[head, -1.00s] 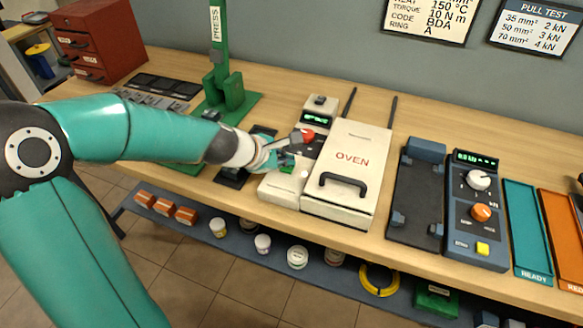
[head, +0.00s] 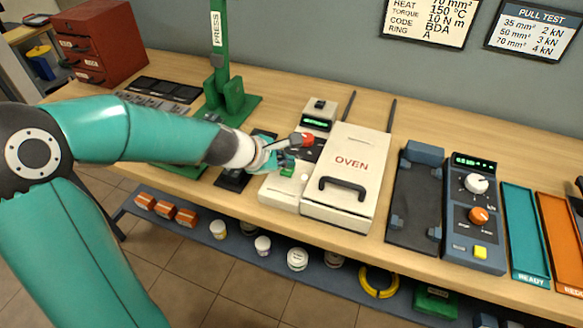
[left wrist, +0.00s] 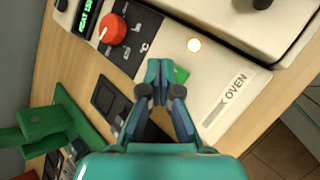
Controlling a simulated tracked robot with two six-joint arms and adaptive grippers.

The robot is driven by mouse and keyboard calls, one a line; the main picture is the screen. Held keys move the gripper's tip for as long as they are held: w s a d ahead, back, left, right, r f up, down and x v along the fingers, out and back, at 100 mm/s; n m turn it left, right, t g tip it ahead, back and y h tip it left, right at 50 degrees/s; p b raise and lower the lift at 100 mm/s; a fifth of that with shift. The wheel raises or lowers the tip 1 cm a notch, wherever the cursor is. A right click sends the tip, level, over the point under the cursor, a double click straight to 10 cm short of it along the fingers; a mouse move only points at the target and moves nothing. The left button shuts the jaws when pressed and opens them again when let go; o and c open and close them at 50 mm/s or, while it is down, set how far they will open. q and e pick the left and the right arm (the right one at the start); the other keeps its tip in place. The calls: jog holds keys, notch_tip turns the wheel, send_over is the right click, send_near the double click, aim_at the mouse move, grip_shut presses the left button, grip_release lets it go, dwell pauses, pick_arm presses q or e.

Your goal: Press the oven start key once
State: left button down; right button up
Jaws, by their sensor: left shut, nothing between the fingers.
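The oven (head: 352,158) is a cream box with a black handle on the bench. Its control panel at the left has a red knob (head: 307,139), a lit green display (head: 316,122) and a green start key (head: 288,170). The key also shows in the left wrist view (left wrist: 181,75), partly hidden by the fingertips. My left gripper (head: 280,163) is shut and empty, its tips (left wrist: 160,72) right at the key; I cannot tell whether they touch it. A round lamp (left wrist: 194,45) beside the key glows pale. My right gripper is not in view.
A green press (head: 222,95) stands left of the panel. A dark fixture (head: 415,205) and a blue tester (head: 475,215) with knobs lie right of the oven. Teal (head: 525,230) and orange (head: 562,240) trays are farther right. The bench behind the oven is mostly clear.

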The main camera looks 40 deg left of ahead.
aim_at(286, 172)
pick_arm(q)
jog(key=shift+r, duration=0.2)
notch_tip(286, 172, up, 5)
jog(key=p, duration=0.5)
dwell(0.8)
jog(key=shift+s+f, duration=0.1)
